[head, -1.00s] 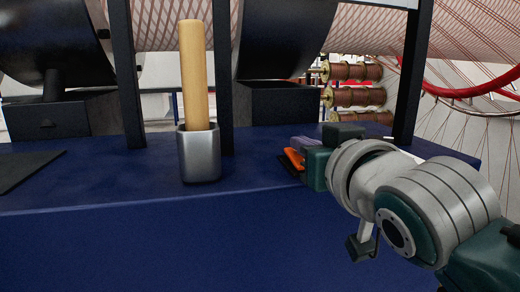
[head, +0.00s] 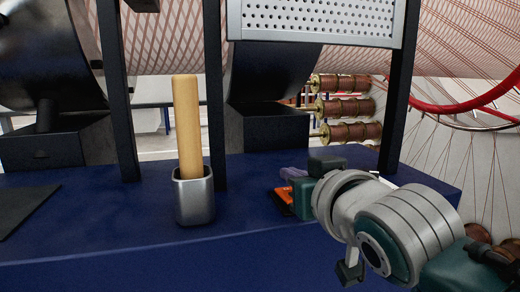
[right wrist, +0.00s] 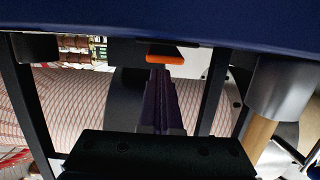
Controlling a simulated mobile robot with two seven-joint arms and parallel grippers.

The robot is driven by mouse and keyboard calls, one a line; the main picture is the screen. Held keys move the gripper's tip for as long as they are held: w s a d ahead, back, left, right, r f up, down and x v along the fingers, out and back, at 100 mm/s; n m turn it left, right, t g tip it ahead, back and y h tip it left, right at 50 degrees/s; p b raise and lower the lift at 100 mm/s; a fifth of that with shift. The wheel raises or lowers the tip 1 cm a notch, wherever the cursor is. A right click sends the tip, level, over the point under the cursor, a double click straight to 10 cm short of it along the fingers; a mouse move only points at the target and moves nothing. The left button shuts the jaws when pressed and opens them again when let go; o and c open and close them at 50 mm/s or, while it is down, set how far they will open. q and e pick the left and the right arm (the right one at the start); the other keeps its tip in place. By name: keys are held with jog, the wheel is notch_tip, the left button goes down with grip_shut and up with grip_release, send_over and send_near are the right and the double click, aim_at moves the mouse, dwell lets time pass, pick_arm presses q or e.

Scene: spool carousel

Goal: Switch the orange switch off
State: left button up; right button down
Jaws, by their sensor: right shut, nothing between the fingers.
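The orange switch (head: 284,198) is on the blue tabletop, right of the metal cup, partly hidden by my right gripper. In the right wrist view, which looks upside down, the orange switch (right wrist: 166,57) shows as a flat orange piece at the table edge. My right gripper (head: 291,173) has purple fingers, shut and empty, right by the switch and just above it in the head view. In the right wrist view the fingertips (right wrist: 158,72) point at the orange piece; I cannot tell whether they touch. My left gripper is not in view.
A metal cup (head: 194,202) holding a wooden rod (head: 186,125) stands left of the switch. Dark posts (head: 398,95) rise from the blue table (head: 120,225). A perforated panel (head: 318,17) hangs above. Copper-coloured spools (head: 350,107) are behind.

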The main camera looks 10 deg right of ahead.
notch_tip(320, 180, up, 3)
jog(key=shift+w+p, duration=0.15)
jog(key=shift+p, duration=0.7)
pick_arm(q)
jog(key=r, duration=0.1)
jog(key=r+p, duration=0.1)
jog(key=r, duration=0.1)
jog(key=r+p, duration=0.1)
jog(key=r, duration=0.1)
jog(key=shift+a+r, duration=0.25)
pick_arm(e)
jog(key=r+v, duration=0.1)
jog(key=v, duration=0.8)
jog(key=shift+s, duration=0.25)
pick_arm(q)
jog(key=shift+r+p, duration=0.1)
jog(key=shift+p, duration=0.2)
pick_arm(e)
jog(key=shift+r, duration=0.15)
